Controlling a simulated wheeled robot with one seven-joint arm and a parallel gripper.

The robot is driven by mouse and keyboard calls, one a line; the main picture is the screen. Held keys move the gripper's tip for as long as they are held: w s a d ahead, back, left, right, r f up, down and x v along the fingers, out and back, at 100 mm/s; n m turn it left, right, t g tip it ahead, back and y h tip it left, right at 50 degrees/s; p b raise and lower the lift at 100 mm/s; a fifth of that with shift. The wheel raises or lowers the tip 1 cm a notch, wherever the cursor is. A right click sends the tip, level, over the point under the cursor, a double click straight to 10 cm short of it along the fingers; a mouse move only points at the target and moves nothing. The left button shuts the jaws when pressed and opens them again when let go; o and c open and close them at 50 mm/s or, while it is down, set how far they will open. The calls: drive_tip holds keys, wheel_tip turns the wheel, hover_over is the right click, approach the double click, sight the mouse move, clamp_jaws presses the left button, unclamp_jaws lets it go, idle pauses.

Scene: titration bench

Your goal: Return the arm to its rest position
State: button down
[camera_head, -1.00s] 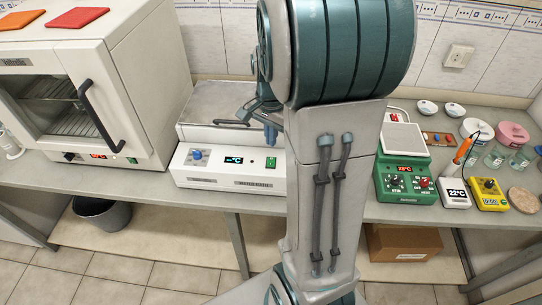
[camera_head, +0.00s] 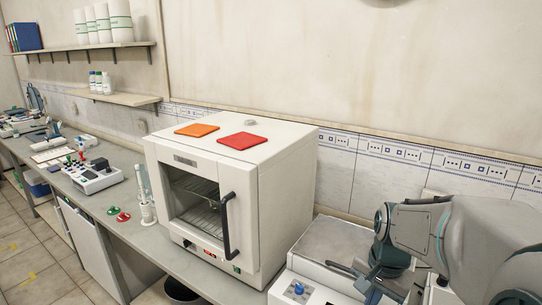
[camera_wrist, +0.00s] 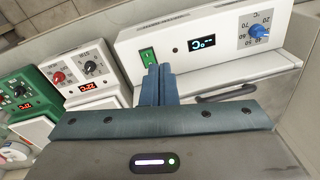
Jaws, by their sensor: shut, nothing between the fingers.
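My arm (camera_head: 470,240) stands at the right edge of the head view, bent over the bench. My gripper (camera_head: 368,283) is low beside the white water bath (camera_head: 335,246), partly cut off by the frame's lower edge. In the wrist view my gripper (camera_wrist: 158,85) has its two blue-grey fingers together with nothing between them. The fingertips appear in front of the bath's control panel (camera_wrist: 215,45), near its green switch. I cannot tell whether they touch it.
A white oven (camera_head: 225,200) with red and orange pads on top stands left of the arm. A green device (camera_wrist: 22,98) and a white device with a red display (camera_wrist: 90,72) sit nearby. Further left are a tube rack (camera_head: 92,176) and wall shelves (camera_head: 90,47).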

drive_tip(key=s+a+r+n+t, duration=0.2)
drive_tip(key=s+a+r+n, duration=0.2)
drive_tip(key=s+a+n, duration=0.3)
drive_tip(key=s+n, duration=0.2)
drive_tip(key=shift+s+a+t, duration=0.15)
drive_tip(key=shift+s+t, duration=0.15)
idle(1.6)
